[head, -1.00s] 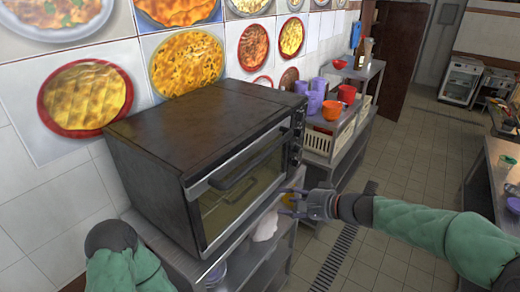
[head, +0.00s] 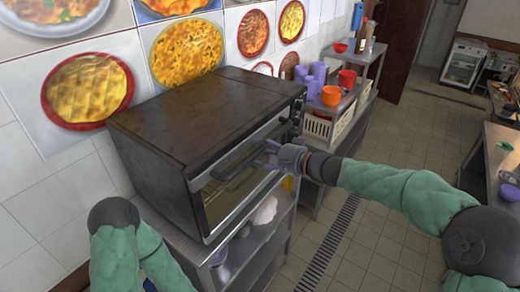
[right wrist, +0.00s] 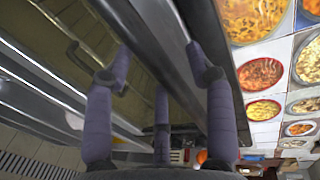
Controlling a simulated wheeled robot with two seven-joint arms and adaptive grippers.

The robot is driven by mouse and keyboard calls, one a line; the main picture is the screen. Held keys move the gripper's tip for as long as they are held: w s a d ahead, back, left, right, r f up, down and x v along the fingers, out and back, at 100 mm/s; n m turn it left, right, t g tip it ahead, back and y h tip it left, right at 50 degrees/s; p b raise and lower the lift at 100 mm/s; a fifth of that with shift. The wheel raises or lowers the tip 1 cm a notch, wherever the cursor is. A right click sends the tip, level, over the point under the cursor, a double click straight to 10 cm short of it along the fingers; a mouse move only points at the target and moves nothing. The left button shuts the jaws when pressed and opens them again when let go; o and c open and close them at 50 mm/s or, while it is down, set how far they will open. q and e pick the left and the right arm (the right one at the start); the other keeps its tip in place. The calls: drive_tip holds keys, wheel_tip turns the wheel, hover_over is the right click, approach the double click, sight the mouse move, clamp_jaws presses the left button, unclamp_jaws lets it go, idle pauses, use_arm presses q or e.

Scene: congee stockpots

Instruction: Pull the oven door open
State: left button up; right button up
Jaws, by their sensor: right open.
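The oven (head: 195,120) is a dark, boxy unit with a worn brown top, standing on a metal shelf unit. Its glass door (head: 232,190) looks shut, and the dark bar handle (head: 235,178) runs along the upper door. My right gripper (head: 262,154) is open in front of the door, its fingers beside the right part of the handle. In the right wrist view, the spread fingers (right wrist: 160,75) face the oven front and a dark handle-like bar (right wrist: 76,58) shows near the left finger. I cannot tell whether they touch. My left gripper is out of view.
A side shelf with purple cups (head: 319,72), an orange bowl (head: 331,95) and a white basket (head: 318,127) stands right of the oven. A white item (head: 265,210) lies on the shelf below. The tiled floor (head: 385,235) has open room; a counter (head: 497,165) stands at right.

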drive_tip(key=shift+w+a+f, duration=0.1)
drive_tip(key=shift+w+a, duration=0.2)
drive_tip(key=shift+a, duration=0.15)
clamp_jaws()
